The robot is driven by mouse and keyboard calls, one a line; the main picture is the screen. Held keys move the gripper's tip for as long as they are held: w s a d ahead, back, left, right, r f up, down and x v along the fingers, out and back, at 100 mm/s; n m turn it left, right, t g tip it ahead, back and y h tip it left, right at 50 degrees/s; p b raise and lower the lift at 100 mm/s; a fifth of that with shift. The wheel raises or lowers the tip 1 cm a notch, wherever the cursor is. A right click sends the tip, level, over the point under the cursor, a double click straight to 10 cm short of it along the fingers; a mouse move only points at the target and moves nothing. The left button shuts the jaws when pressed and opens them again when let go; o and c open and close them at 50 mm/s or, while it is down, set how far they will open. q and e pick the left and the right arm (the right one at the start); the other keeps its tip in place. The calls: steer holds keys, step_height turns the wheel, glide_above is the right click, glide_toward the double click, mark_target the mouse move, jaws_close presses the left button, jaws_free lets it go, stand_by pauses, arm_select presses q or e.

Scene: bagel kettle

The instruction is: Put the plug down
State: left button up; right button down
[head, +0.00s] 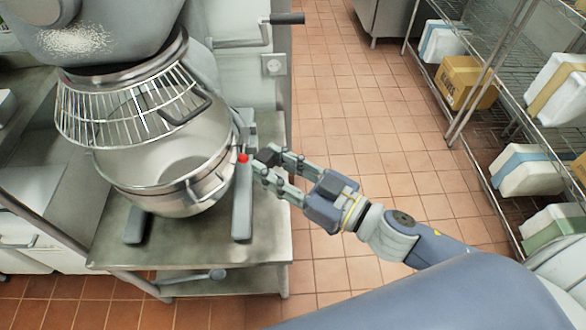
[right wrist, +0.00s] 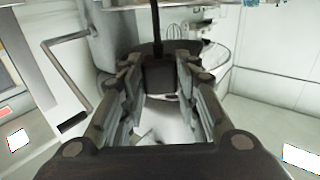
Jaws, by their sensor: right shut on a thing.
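The plug (right wrist: 160,76) is a dark block with a black cord rising from it in the right wrist view. It sits between the fingertips of my right gripper (right wrist: 160,64), which is shut on it. In the head view my right gripper (head: 270,167) reaches in from the right, beside the mixer's grey leg. The plug (head: 267,154) shows there as a small dark piece at the fingertips, partly hidden by the fingers. The plug's prongs cannot be made out. My left gripper is not in view.
A large mixer with a steel bowl (head: 168,185) and wire guard (head: 130,108) stands on a metal table (head: 264,254). A red knob (head: 242,158) is close to my right fingertips. A wall socket (head: 273,64) is behind. Wire shelving with boxes (head: 466,80) lines the right; tiled floor between is clear.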

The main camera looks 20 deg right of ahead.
steer(key=w+a+r+n+g+y, duration=0.2)
steer(key=w+a+n+g+y, duration=0.1)
steer(key=a+n+g+y, duration=0.2)
steer(key=shift+w+a+g, duration=0.15)
steer(key=shift+a+g, duration=0.35)
steer(key=shift+a, duration=0.35)
steer(key=shift+s+d+n+g+y, duration=0.15)
steer(key=shift+d+n+g+y, duration=0.3)
steer(key=shift+n+g, duration=0.5)
steer(key=shift+s+d+n+g+y, duration=0.25)
steer(key=shift+d+n+g, duration=0.3)
steer(key=shift+g, duration=0.7)
steer(key=shift+s+d+n+g+y, duration=0.1)
steer(key=shift+d+n+g+y, duration=0.35)
steer(key=shift+n+g, duration=0.5)
steer(key=shift+g, duration=0.35)
